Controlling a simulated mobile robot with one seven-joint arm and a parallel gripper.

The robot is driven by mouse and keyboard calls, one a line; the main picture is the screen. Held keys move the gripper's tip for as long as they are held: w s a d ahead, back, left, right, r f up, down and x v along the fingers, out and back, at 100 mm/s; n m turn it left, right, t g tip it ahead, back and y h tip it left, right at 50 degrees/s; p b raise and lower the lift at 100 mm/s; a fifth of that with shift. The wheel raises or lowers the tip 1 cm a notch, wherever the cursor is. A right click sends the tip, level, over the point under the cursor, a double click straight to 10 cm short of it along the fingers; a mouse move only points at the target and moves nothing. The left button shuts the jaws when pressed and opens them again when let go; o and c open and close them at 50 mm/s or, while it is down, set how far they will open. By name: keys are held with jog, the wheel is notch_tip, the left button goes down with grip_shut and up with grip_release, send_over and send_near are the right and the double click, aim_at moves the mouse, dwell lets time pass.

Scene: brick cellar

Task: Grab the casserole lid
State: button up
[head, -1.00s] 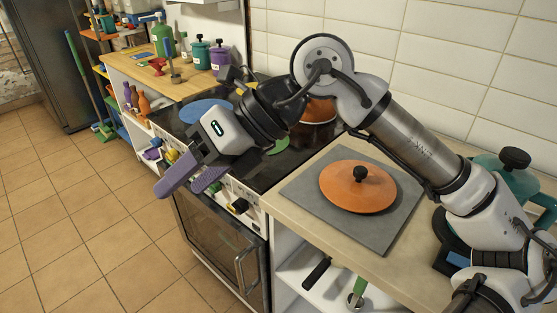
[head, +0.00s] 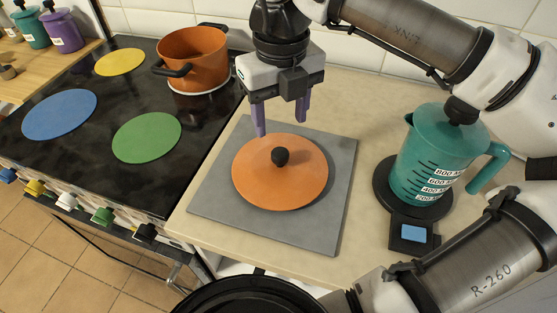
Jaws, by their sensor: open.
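My gripper (head: 282,125) points down just behind the knob, above the far side of the lid. Its two purple fingers are apart, with nothing between them. The orange casserole pot (head: 195,62) stands without a lid at the back of the stove.
A teal measuring jug (head: 428,155) stands on a black scale (head: 411,237) at the right. The black stovetop (head: 75,150) with blue, green and yellow discs is at the left. The tiled wall (head: 400,62) runs behind. Bare counter (head: 365,125) lies between mat and jug.

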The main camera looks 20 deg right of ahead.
aim_at(280, 152)
notch_tip(280, 152, down, 10)
jog(key=shift+r+p, duration=0.1)
jog(key=shift+p, duration=0.85)
grip_shut()
